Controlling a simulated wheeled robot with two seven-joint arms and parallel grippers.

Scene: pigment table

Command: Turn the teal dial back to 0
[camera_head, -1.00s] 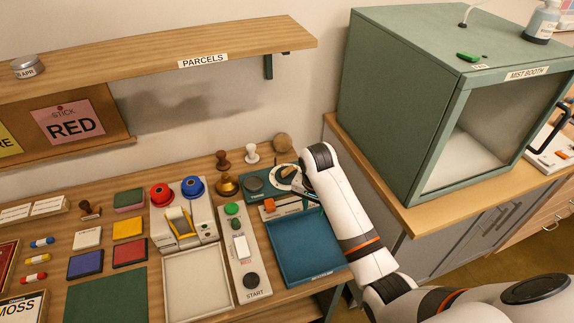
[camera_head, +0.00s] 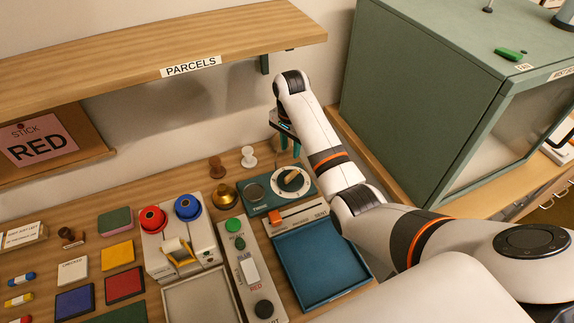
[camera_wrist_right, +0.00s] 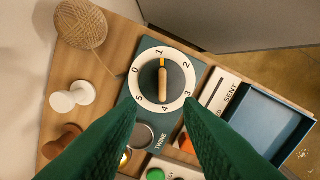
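The teal dial unit (camera_head: 258,204), labelled TWINE, sits at the back of the table. Its white numbered ring (camera_wrist_right: 136,84) runs from 0 to 5. In the head view the right gripper (camera_head: 288,148) is above and behind the dial, partly hidden by my arm. My left gripper is out of view.
A blue SENT tray (camera_head: 315,268) with an orange slider (camera_head: 276,217) lies in front of the dial. A brass bell (camera_head: 222,195), stamps (camera_head: 248,157) and a twine ball (camera_wrist_right: 82,24) stand close by. The green mist booth (camera_head: 420,105) rises to the right, and the PARCELS shelf (camera_head: 130,75) hangs above.

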